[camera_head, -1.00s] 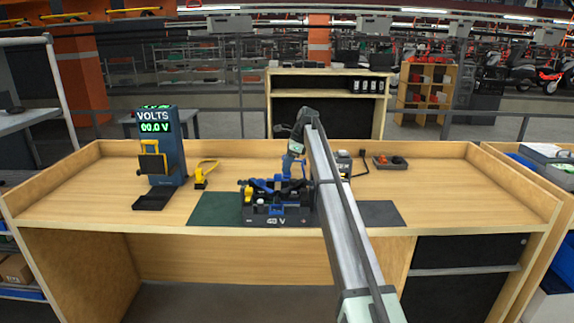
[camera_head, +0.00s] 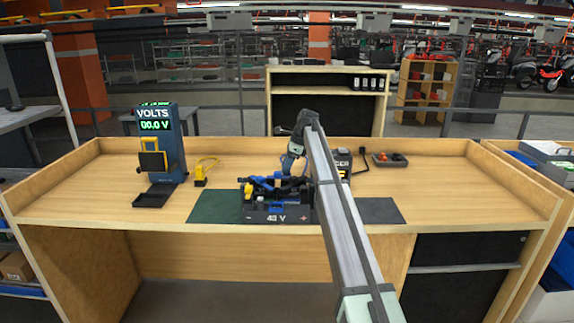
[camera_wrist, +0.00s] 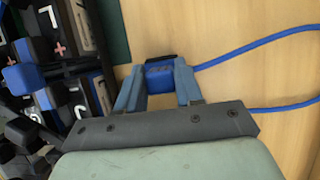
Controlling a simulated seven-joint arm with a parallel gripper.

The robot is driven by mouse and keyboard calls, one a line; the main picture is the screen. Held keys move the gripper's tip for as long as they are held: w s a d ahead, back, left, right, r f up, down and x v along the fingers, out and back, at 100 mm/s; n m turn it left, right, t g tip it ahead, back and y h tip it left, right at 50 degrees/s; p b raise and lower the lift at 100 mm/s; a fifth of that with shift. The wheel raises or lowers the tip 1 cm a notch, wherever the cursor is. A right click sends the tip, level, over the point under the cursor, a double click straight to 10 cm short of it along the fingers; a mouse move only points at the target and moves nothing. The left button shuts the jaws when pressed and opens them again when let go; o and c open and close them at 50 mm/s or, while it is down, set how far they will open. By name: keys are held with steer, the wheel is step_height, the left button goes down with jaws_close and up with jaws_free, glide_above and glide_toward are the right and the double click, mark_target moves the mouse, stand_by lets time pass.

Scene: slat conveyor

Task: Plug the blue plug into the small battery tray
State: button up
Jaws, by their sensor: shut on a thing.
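The blue plug (camera_wrist: 160,73) is between the two fingers of my gripper (camera_wrist: 159,80) in the wrist view, and the fingers are shut on it. Its blue cable (camera_wrist: 230,54) loops off to the right over bare wood. The dark battery tray (camera_head: 278,218), marked with a voltage label, stands at the front middle of the bench in the head view. Black and blue battery blocks with plus and minus marks fill it. In the wrist view these blocks lie left of the plug, apart from it. In the head view my gripper (camera_head: 289,163) is just behind the tray's right part.
A blue volt meter stand (camera_head: 160,145) reads 00.0 V at the left. A yellow plug with a cable (camera_head: 201,180) lies beside it. A dark device (camera_head: 343,162) and a small tray with orange items (camera_head: 390,160) stand behind my arm. The right bench top is clear.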

steer(key=shift+f, duration=0.2)
steer(key=o, duration=1.1)
steer(key=v, duration=1.3)
steer(key=shift+d+r, duration=0.15)
steer(key=shift+r, duration=0.2)
